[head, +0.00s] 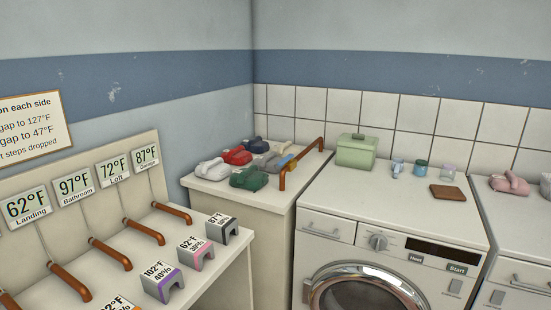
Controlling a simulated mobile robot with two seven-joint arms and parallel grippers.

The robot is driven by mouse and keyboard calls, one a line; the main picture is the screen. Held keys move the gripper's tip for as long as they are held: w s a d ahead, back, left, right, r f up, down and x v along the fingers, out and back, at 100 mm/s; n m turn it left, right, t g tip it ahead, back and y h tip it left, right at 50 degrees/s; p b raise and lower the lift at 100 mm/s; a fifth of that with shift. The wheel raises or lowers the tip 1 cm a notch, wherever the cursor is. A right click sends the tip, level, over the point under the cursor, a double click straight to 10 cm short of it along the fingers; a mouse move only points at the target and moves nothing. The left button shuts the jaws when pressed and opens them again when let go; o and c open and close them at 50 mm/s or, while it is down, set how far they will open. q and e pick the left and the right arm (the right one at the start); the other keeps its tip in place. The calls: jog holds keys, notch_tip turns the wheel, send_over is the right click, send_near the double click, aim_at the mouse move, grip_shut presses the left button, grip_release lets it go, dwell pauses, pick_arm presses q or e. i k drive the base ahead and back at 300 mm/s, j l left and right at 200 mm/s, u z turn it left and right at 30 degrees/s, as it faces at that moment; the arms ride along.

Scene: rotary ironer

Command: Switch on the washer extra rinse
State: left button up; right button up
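The white washer (345,257) stands right of centre in the head view, its round door cut off by the bottom edge. A small grey switch (454,287) sits below Start. I cannot read an extra rinse label or tell the switch's position. Neither of my grippers is in view.
A green box (357,150), small jars (420,167) and a brown pad (447,193) rest on the washer top. Folded cloths (240,155) lie on the counter left of it. A bench with copper pipes (110,252) and temperature signs fills the left. Another white machine (515,270) stands right.

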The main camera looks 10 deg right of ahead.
aim_at(456, 287)
jog(key=l+z, duration=0.35)
jog(key=l, duration=2.35)
